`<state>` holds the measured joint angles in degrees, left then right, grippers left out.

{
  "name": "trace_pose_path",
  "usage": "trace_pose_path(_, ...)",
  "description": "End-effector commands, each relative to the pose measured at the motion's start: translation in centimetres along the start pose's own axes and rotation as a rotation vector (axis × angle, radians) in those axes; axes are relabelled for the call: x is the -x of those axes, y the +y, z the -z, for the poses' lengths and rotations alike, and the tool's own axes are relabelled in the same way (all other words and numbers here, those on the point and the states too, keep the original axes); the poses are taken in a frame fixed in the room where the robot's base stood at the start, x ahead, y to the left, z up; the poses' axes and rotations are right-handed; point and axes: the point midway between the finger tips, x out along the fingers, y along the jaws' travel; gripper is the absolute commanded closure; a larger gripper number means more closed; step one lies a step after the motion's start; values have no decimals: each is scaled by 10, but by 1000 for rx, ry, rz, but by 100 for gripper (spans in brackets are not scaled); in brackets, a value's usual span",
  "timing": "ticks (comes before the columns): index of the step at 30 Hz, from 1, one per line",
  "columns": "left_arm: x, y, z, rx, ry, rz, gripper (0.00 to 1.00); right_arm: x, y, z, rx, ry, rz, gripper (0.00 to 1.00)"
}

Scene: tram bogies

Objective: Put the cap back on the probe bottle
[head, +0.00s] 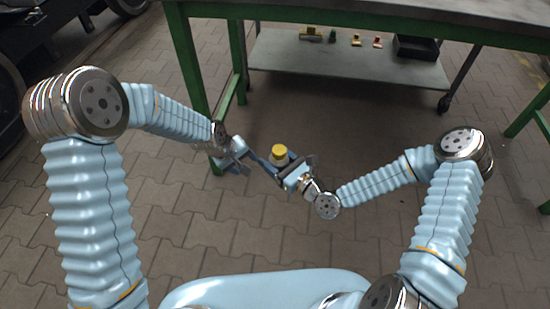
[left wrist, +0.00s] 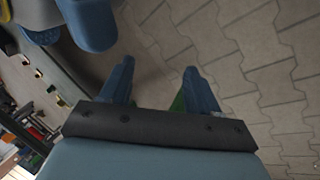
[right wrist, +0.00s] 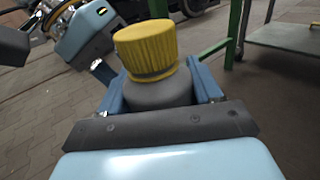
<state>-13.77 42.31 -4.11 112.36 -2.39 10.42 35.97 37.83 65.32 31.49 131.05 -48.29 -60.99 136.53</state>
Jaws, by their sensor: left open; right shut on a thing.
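The grey probe bottle (right wrist: 160,93) is upright between the blue fingers of my right gripper (right wrist: 157,82), which is shut on it. The ribbed yellow cap (right wrist: 146,46) sits on top of the bottle; I cannot tell whether it is fully tightened. The cap also shows in the head view (head: 279,151), above my right gripper (head: 284,168). My left gripper (head: 243,160) is just left of the bottle, apart from the cap. In the left wrist view its two fingers (left wrist: 158,80) are spread, with only floor between them.
A green-framed table (head: 350,18) stands ahead, above a grey lower shelf (head: 340,66) on castors. The shelf holds a dark bin (head: 415,48) and several small brass-coloured and green parts. Dark machinery stands at the far left. Open paved floor lies under my grippers.

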Motion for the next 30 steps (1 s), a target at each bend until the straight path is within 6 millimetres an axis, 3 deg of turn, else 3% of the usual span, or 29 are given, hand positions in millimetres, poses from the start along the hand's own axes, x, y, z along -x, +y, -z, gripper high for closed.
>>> trace_pose_path(1,12,26,5,7,0,-9,39,0,0,0,0,-1,0,100)
trace_pose_path(3,29,57,7,27,-16,-1,39,0,0,0,0,-1,0,100)
trace_pose_path(6,56,98,-1,50,-47,37,39,0,0,0,0,-1,0,100)
trace_pose_path(10,92,137,-22,74,-83,148,39,0,0,0,0,-1,0,100)
trace_pose_path(18,132,150,-54,100,-80,388,39,0,0,0,0,-1,0,100)
trace_pose_path(30,137,148,-58,105,-74,429,39,0,0,0,0,-1,0,100)
